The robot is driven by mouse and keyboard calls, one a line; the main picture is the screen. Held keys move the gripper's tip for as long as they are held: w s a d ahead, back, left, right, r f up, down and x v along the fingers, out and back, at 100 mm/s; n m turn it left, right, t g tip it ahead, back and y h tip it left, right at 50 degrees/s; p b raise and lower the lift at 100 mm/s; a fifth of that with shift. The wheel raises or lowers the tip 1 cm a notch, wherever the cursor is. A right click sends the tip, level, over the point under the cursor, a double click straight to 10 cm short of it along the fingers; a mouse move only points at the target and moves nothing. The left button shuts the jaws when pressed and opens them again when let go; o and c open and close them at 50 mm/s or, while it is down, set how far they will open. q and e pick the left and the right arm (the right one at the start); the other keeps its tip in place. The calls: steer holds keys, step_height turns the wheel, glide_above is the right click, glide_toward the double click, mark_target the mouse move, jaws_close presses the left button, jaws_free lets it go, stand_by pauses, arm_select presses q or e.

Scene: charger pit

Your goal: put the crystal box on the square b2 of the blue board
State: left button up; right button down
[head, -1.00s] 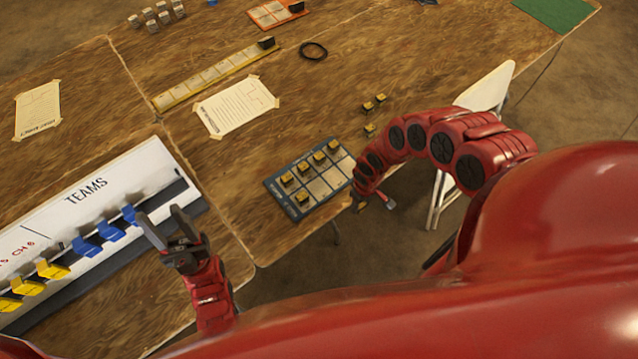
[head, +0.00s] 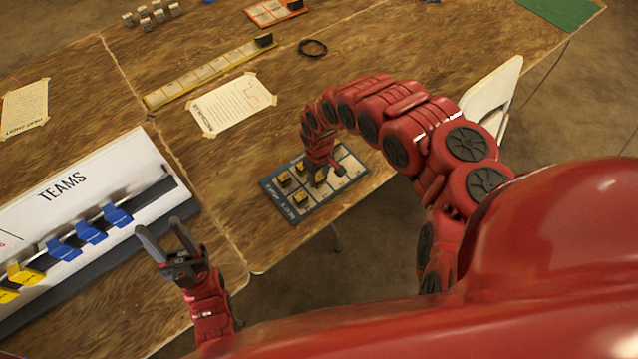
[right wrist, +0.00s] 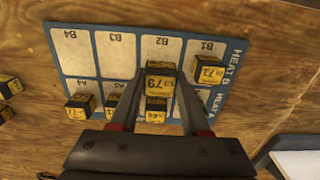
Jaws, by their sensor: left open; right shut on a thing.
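The crystal box (right wrist: 160,84), small, black and yellow and marked 79, is between the fingers of my right gripper (right wrist: 161,74). The blue board (right wrist: 70,83) has pale squares; the box is over square B2 (right wrist: 162,48), towards its edge nearest the A row. I cannot tell whether it touches the board. In the head view the blue board (head: 352,170) lies under my right gripper (head: 320,178), and the arm hides its far part. My left gripper (head: 161,229) is open and empty, near the TEAMS rack.
Another box (right wrist: 208,71) stands on B1, and one marked 66 (right wrist: 155,114) on A2. More boxes stand further along the A row. Loose boxes (right wrist: 9,86) lie off the board on the table. The TEAMS rack (head: 88,200) and a paper sheet (head: 232,105) are nearby.

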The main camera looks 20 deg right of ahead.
mark_target(319, 183)
step_height(319, 183, down, 2)
steer(key=shift+s+a+f+p, duration=0.1)
steer(key=shift+a+f+p, duration=0.05)
steer(key=shift+f+p, duration=0.15)
steer(key=shift+f, duration=0.45)
steer(key=shift+c, duration=1.9)
jaws_free()
